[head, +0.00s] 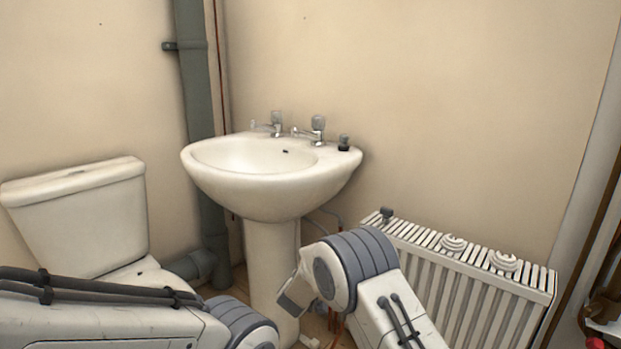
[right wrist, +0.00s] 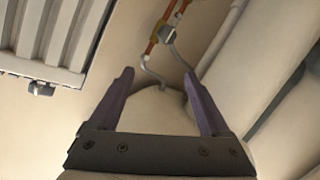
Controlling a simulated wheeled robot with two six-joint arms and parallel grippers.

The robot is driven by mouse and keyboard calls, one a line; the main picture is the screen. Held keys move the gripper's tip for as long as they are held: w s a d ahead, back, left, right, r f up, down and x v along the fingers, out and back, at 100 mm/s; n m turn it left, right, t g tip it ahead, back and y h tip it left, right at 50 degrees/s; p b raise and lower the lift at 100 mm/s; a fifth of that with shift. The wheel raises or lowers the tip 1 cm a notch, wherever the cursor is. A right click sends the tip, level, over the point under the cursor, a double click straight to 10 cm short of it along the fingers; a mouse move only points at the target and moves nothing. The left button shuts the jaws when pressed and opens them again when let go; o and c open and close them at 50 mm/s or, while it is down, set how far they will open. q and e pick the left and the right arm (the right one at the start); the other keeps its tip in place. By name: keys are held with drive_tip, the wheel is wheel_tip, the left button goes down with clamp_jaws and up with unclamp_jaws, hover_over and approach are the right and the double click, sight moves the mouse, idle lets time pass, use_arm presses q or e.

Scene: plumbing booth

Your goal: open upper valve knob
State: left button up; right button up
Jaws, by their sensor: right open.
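A small dark grey knob (head: 386,213) stands at the top left corner of the white radiator (head: 470,280) in the head view. In the right wrist view a small grey knob-like part (right wrist: 40,88) sticks out from the edge of the radiator (right wrist: 55,40); I cannot tell whether it is the same one. A grey fitting (right wrist: 167,33) sits on copper pipes there, beyond my fingers. I cannot tell which is the upper valve knob. My right gripper (right wrist: 158,78) is open and empty, apart from these parts. My left gripper is out of view.
The white washbasin (head: 270,195) stands on its pedestal (head: 273,265) left of the radiator. A toilet (head: 80,215) and a grey drainpipe (head: 197,110) are further left. My right forearm crosses in front of the radiator. Wall above the radiator is clear.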

drive_tip(key=s+d+m+g+y, duration=0.1)
drive_tip(key=s+d+g, duration=0.35)
drive_tip(key=s, duration=0.75)
drive_tip(key=s+d+g+y, duration=0.2)
drive_tip(key=s+d+g, duration=0.3)
drive_tip(key=s, duration=0.8)
drive_tip(key=s+d+m+g+y, duration=0.1)
drive_tip(key=s+d+g, duration=0.35)
drive_tip(key=s, duration=0.75)
drive_tip(key=s+a+r+n+y+p, duration=0.1)
drive_tip(key=s+a+r+n+p, duration=0.2)
drive_tip(key=s+a+r+n, duration=0.8)
wheel_tip(320, 180, up, 37)
drive_tip(key=s+a+m+p, duration=0.1)
drive_tip(key=s+m+p, duration=0.1)
drive_tip(key=p, duration=3.6)
drive_tip(key=shift+s+f+m+g, duration=0.2)
drive_tip(key=shift+s+m+g, duration=0.15)
drive_tip(key=shift+m, duration=0.35)
